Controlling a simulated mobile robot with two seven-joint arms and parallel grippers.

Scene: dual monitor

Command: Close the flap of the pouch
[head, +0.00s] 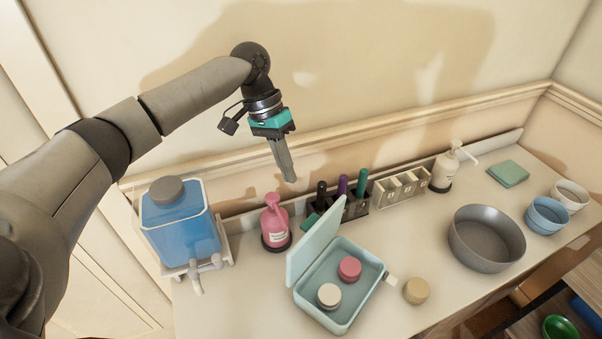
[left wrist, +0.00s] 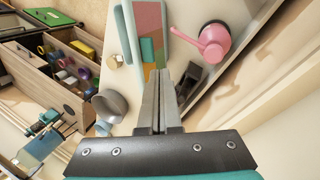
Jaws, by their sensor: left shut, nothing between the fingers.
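The pouch (head: 365,258) is a pale teal, box-like container on the counter. Its flap (head: 316,240) stands up along the left side, so the pouch is open. Inside lie a pink round jar (head: 349,269) and a cream round jar (head: 329,295). My left gripper (head: 290,179) is shut and empty, pointing down, above and behind the pouch near the wall, apart from the flap. In the left wrist view its shut fingers (left wrist: 163,76) reach up the middle.
A pink pump bottle (head: 275,222) stands left of the flap, with a blue tank (head: 180,225) farther left. Markers (head: 341,186) stand in a holder behind the pouch. A grey bowl (head: 486,238) and a tan round lid (head: 416,290) are to the right. Bare counter lies between.

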